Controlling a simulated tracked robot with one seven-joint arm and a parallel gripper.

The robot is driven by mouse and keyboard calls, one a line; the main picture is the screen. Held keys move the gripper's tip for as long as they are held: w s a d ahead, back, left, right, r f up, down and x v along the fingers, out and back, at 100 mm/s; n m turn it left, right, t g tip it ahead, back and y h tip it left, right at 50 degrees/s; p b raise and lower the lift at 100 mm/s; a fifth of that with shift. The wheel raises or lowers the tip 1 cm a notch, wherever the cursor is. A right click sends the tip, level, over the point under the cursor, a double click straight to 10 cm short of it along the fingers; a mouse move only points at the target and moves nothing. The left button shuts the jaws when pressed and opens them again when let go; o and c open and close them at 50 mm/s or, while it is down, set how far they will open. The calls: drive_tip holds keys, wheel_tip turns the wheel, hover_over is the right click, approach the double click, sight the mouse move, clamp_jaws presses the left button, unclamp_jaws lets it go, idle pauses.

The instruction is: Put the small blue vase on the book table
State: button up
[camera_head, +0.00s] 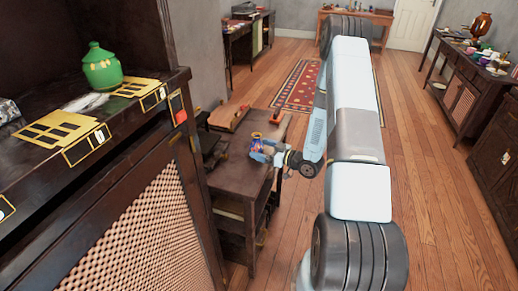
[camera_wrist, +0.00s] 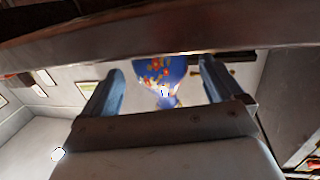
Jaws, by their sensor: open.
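The small blue vase (camera_wrist: 160,72) has orange-red flowers and shows between my fingers in the wrist view. In the head view the vase (camera_head: 257,141) is small, with a gold-coloured top, at the far end of my arm by a dark wooden table (camera_head: 235,180). My gripper (camera_wrist: 160,84) is open, with one finger on each side of the vase. In the head view my gripper (camera_head: 264,152) partly hides the vase. I cannot tell whether the fingers touch it, or which table is the book table.
A dark cabinet (camera_head: 130,200) with a green lidded pot (camera_head: 102,68) fills the left. The dark table also bears wooden items (camera_head: 228,117). A red patterned rug (camera_head: 297,88) lies behind it. A dark sideboard (camera_head: 455,80) stands right. The wooden floor at right is clear.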

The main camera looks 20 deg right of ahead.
drive_tip(key=v, duration=0.9)
drive_tip(key=w+d+r+g+h, duration=0.2)
drive_tip(key=w+r+h, duration=0.45)
drive_tip(key=r, duration=0.45)
drive_tip(key=s+r+m+h, duration=0.35)
drive_tip(key=r+h, duration=0.25)
drive_tip(key=r, duration=0.9)
drive_tip(key=s+a+r+m+g, duration=0.1)
drive_tip(key=s+a+r, duration=0.2)
drive_tip(key=s, duration=0.7)
drive_tip(key=s+a+r+m+g, duration=0.2)
drive_tip(key=s+r, duration=0.3)
drive_tip(key=s, duration=0.5)
drive_tip(key=s+a+r+m+g, duration=0.2)
drive_tip(key=s+a+r, duration=0.2)
drive_tip(key=s, duration=0.6)
drive_tip(key=shift+s+a+r+y, duration=0.35)
drive_tip(key=shift+a+y, duration=0.1)
drive_tip(key=shift+a, duration=0.15)
